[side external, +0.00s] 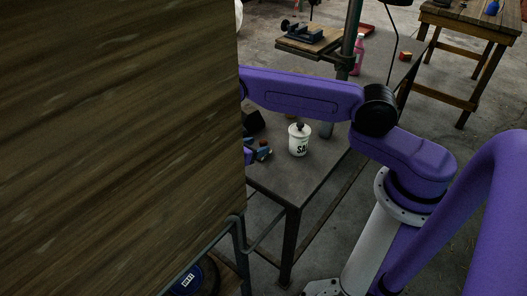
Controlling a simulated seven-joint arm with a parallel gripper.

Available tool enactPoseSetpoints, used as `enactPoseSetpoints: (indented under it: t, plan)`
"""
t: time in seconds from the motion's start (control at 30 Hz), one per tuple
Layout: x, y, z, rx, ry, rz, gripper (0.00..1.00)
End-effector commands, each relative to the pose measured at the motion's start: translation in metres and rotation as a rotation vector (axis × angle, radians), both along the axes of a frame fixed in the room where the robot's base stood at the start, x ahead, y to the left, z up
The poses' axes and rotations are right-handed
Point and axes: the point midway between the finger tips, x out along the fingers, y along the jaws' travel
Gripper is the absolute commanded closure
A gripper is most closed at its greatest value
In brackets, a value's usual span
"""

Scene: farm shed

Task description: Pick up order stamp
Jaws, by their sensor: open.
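No order stamp can be made out for certain. A small bluish and brown item (263,151) lies at the left end of the grey table top (307,177); it is too small and dark to name. My purple arm reaches left over the table and passes behind a large wooden panel. A small purple piece shows below it at the panel's edge, perhaps part of my wrist. My gripper's fingers are hidden behind the panel, so what lies between them does not show.
The wooden panel (120,140) blocks the left of the view. A white lidded pot (299,140) stands on the table, right of the small item. A dark object (252,122) sits by the panel's edge. A workbench (470,27) stands at the back right. The table's front right is clear.

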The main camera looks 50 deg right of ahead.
Motion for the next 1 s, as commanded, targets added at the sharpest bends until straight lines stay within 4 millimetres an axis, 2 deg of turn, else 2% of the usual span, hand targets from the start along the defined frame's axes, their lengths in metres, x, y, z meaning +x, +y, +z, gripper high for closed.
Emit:
enactPoseSetpoints:
  t: [0.23, 0.47, 0.53, 0.7, 0.97, 1.0]
  plan:
    - [0.0, 0.0, -0.014, 0.0, -0.001, -0.001, 0.38]
    - [-0.001, -0.004, -0.044, 0.0, 0.001, -0.004, 0.38]
    - [-0.001, -0.015, -0.046, 0.0, 0.0, -0.006, 0.38]
    - [-0.001, -0.027, -0.051, 0.001, 0.0, -0.003, 0.38]
    - [-0.001, -0.028, -0.051, 0.001, -0.001, -0.001, 0.38]
    - [-0.001, -0.028, -0.051, 0.001, -0.001, -0.001, 0.51]
